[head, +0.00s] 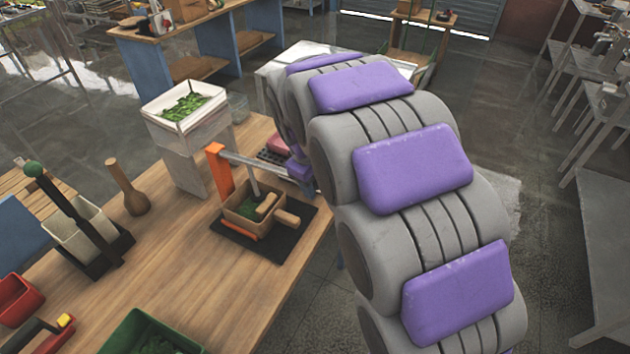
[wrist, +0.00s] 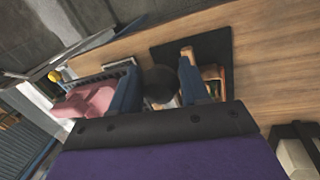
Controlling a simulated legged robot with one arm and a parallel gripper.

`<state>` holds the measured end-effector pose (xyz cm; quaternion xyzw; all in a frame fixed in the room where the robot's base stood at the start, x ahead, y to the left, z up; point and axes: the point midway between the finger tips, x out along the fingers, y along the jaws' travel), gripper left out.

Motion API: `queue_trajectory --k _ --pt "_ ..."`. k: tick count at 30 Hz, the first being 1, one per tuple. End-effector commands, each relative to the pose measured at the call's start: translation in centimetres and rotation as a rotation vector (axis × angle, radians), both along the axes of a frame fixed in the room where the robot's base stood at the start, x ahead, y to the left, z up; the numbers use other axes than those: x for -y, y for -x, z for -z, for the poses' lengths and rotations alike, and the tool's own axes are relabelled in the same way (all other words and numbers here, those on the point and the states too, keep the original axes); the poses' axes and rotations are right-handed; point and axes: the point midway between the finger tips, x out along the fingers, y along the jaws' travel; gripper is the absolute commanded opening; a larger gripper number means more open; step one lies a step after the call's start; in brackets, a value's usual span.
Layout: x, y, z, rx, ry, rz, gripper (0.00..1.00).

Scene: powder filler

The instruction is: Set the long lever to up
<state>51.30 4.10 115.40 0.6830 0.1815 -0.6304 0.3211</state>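A long grey lever bar (head: 262,166) runs from the top of an orange post (head: 219,171) on the bench. It lies about level, sloping slightly down to the right, and its far end is hidden at my gripper (head: 300,172). In the wrist view, the two dark blue fingertips of my gripper (wrist: 160,74) stand apart. A round black knob (wrist: 160,85) lies between them and fills most of the gap. I cannot tell whether the fingers touch it.
A wooden box (head: 246,214) with green contents sits on a black mat (head: 285,248) below the bar. A white tray of green pieces (head: 184,108) stands behind. A green-knobbed lever (head: 68,193) stands at left. My arm covers the right. Open bench (head: 195,275) lies in front.

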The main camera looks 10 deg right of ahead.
Motion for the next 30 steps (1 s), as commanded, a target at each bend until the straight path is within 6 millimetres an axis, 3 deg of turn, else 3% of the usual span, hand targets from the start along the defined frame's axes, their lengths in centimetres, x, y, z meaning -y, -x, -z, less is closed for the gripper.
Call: queue_trajectory --k 14,23,30 --pt "0.0 0.0 0.0 0.000 0.000 0.000 0.00" --pt "0.0 0.0 -0.3 -0.004 0.006 0.000 0.00" --pt "-0.3 -0.4 -2.9 -0.047 0.063 -0.002 0.00"
